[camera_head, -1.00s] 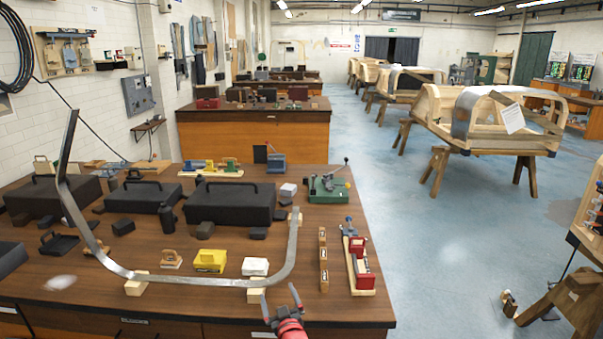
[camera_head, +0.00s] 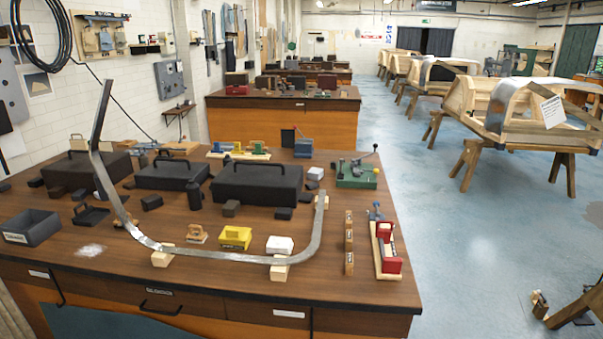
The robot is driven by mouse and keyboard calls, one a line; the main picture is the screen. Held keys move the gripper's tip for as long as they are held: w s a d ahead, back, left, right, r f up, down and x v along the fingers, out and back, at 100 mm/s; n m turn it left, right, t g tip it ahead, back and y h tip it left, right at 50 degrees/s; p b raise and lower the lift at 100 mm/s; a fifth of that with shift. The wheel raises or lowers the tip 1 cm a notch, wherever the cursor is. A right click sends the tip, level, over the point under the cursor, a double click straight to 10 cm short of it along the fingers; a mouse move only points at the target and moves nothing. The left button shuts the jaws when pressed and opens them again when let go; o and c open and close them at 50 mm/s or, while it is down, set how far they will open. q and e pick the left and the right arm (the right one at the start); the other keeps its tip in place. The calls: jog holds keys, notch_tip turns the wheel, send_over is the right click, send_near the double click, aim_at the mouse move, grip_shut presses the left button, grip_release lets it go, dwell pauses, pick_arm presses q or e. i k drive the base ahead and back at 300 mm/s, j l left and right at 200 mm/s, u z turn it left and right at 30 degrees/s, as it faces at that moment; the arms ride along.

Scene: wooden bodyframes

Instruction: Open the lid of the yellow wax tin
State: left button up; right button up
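A yellow tin (camera_head: 235,238) sits on the wooden workbench (camera_head: 340,282), near the middle of its front half. It lies behind a bent metal strip, between a small wooden block and a white block. Its top looks yellow with a raised part; I cannot tell at this size whether that is a lid. Neither of my grippers is in view.
The bent metal strip (camera_head: 228,256) curves around the tin's front and rises at the left. A white block (camera_head: 280,245) is right of the tin and a small wooden block (camera_head: 198,234) left. Black cases (camera_head: 258,183) stand behind. A red-and-wood tool (camera_head: 386,250) lies at the right.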

aim_at(231, 235)
jog(key=i+j+u, duration=0.25)
jog(key=i, duration=0.35)
jog(key=i+j+u, duration=0.15)
jog(key=i+u, duration=0.15)
jog(key=i, duration=0.3)
